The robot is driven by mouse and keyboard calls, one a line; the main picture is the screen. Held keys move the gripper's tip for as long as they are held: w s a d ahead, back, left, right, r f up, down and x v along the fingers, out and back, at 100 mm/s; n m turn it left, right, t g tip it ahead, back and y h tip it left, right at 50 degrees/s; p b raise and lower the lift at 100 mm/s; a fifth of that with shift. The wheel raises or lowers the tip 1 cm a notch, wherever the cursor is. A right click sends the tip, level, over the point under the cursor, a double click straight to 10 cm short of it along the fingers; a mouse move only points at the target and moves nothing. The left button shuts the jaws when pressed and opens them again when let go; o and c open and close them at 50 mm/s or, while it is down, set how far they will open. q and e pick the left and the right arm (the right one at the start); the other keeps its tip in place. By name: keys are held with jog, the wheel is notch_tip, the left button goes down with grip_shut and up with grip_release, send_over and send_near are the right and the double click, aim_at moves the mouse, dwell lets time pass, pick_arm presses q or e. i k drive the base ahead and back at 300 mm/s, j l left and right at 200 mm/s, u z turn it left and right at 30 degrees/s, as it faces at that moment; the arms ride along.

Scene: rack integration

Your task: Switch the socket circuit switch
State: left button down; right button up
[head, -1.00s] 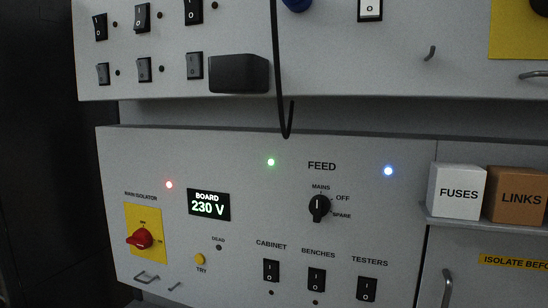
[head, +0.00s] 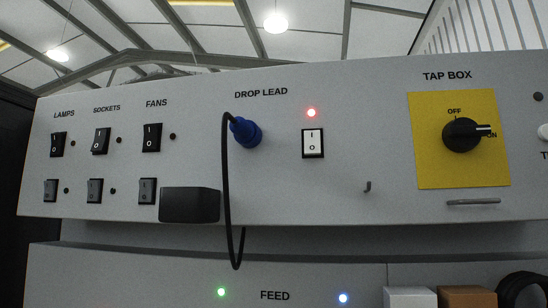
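The sockets switch (head: 101,141) is a black rocker under the SOCKETS label on the upper panel, between the lamps switch (head: 57,145) and the fans switch (head: 152,138). Which side of the sockets rocker is pressed is too small to tell for sure. Neither of my grippers shows in the head view.
A black box (head: 190,205) juts out right of the lower rockers. A black cable (head: 228,190) hangs from the blue drop lead plug (head: 246,132). A hook (head: 367,187) and a handle (head: 473,202) stick out further right. The panel face before the sockets switch is clear.

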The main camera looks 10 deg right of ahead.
aim_at(94, 186)
jog(key=j+z, duration=0.15)
jog(key=j, duration=1.75)
